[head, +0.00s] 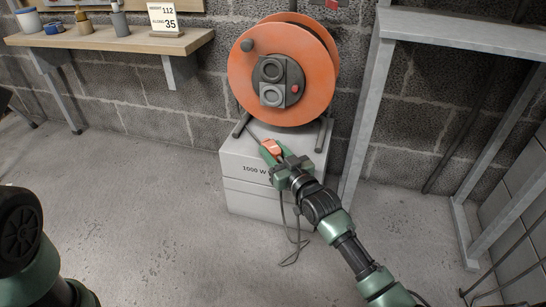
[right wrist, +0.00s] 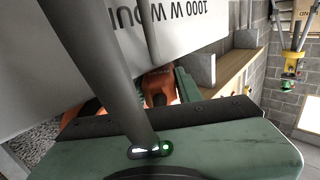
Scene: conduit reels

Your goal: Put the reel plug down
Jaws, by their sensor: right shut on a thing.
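The orange reel plug (head: 271,147) is between the fingers of my right gripper (head: 272,153), in front of the pale block and below the reel. It also shows in the right wrist view (right wrist: 157,84), partly hidden by the gripper body. My right gripper is shut on the plug. Whether the plug touches the block is unclear. The large orange reel (head: 300,98) stands on the block, with a dark hub carrying round sockets. A thin dark cable (head: 283,222) hangs beside my gripper down to the floor. My left gripper is out of view.
The pale block (head: 240,195) with "1000 W" lettering stands on bare concrete floor (head: 150,215). A wooden shelf (head: 130,42) with small pots and a number sign (head: 163,17) is at left. A grey metal frame (head: 372,95) stands close at right.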

